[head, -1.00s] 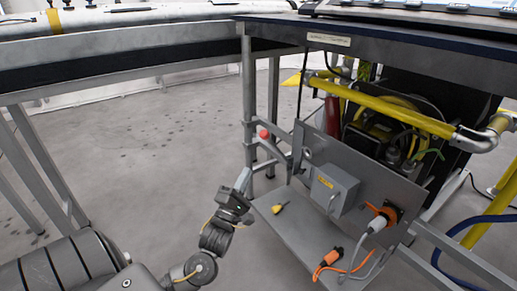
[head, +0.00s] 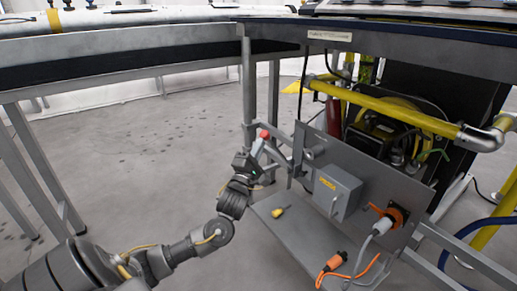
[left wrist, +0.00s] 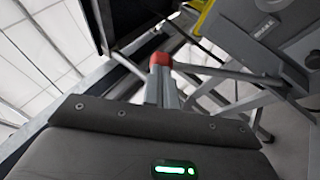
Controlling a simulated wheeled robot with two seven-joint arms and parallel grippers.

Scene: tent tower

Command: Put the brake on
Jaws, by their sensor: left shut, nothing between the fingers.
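The brake lever is a grey bar with a red knob (head: 265,134), beside the table leg at the left end of the grey panel. Its red knob also shows in the left wrist view (left wrist: 160,58). My left gripper (head: 259,146) is shut and empty, its fingertips just below and in front of the red knob in the head view. In the left wrist view the grey fingers (left wrist: 163,88) point at the knob and overlap its lower edge. I cannot tell whether they touch it. My right gripper is not in view.
A grey box (head: 337,190) with a yellow label is mounted on the panel. An orange socket with a plug (head: 383,226) is right of it. A yellow-handled tool (head: 279,211) and an orange connector (head: 333,262) lie on the lower shelf. Yellow pipes (head: 395,112) run above. Open floor lies left.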

